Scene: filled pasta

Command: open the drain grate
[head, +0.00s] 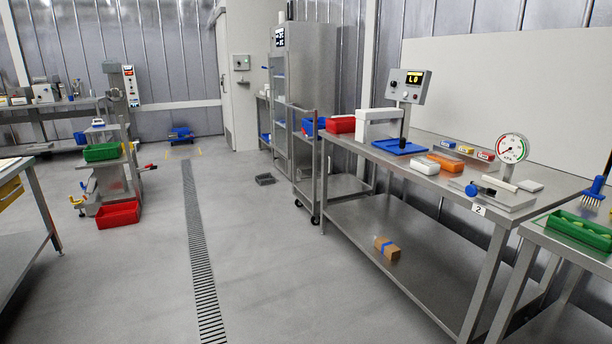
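The drain grate (197,250) is a long narrow strip with dark cross slots, set in the grey floor. In the head view it runs from the back of the room, left of centre, to the bottom edge, where it leaves the picture. It looks flush with the floor along the part that shows, and I see no raised section or open gap. No handle on it can be made out. My gripper is not in view.
The floor around the grate is clear. A steel table (335,222) stands right, with a cardboard box (387,249) on its lower shelf. A red bin (118,215) stands at a trolley on the left.

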